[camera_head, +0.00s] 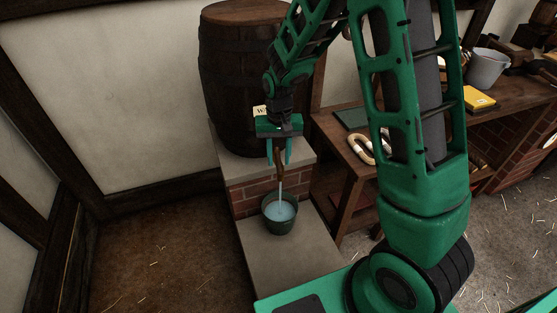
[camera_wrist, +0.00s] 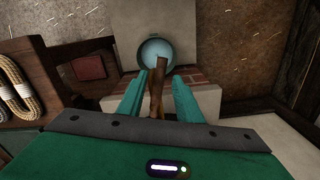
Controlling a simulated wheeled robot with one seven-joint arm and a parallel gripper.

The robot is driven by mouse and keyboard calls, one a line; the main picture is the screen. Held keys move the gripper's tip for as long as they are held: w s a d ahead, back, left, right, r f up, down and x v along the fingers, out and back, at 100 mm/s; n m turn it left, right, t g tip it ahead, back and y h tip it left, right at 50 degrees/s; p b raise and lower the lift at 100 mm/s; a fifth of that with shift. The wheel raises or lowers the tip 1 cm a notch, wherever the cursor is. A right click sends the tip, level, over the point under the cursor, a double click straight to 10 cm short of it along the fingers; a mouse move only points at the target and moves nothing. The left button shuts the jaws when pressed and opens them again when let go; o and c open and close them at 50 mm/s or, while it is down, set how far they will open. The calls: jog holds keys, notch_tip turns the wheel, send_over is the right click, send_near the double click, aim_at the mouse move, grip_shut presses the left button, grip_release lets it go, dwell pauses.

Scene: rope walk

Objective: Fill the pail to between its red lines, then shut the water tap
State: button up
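The dark green pail (camera_head: 279,226) stands on a pale stone slab below the barrel, with bluish water inside. In the wrist view the pail (camera_wrist: 142,59) is partly hidden by the tap. No red lines can be made out. A pale stream of water (camera_head: 280,192) runs down into the pail. The brown wooden tap (camera_wrist: 160,88) sticks out above it. My gripper (camera_head: 279,152) is at the tap. In the wrist view its two teal fingers (camera_wrist: 161,82) stand on either side of the tap, apart, with gaps visible. The tap's handle position cannot be told.
The large dark barrel (camera_head: 228,80) stands on a brick and stone base (camera_head: 228,168) just behind my gripper. A wooden bench (camera_head: 342,170) with a rope coil (camera_head: 362,148) is close on the right. A grey bucket (camera_head: 487,68) stands farther right. The floor at left is clear.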

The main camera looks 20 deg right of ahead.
jog(key=shift+f, duration=0.75)
jog(key=shift+c, duration=0.6)
grip_shut()
jog(key=shift+d, duration=0.25)
jog(key=shift+a, duration=0.1)
